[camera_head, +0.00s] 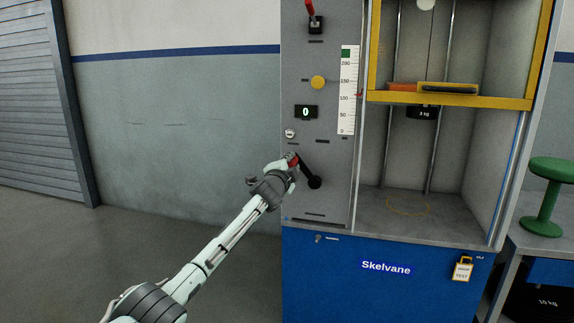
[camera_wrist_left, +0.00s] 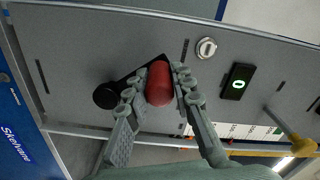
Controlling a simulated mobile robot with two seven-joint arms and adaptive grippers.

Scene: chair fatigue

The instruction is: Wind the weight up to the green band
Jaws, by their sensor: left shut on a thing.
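The crank (camera_head: 314,182) is a black arm with a red knob on the front of the grey panel (camera_head: 328,210). My left gripper (camera_head: 291,161) is shut on the red knob, which shows between the fingers in the left wrist view (camera_wrist_left: 159,84). The crank arm points up and left from its hub. The dark weight (camera_head: 422,112), marked in kg, hangs just under the yellow crossbar. The white scale (camera_head: 347,95) has a green band (camera_head: 346,53) at its top and a red pointer (camera_head: 358,95) at its right edge, a little above 100. My right gripper is out of view.
A display (camera_head: 306,112) reads 0. A yellow knob (camera_head: 318,82) and a red-handled lever (camera_head: 311,12) sit higher on the panel. The blue cabinet (camera_head: 340,280) is below, and a green stool (camera_head: 545,195) stands at right. The floor at left is clear.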

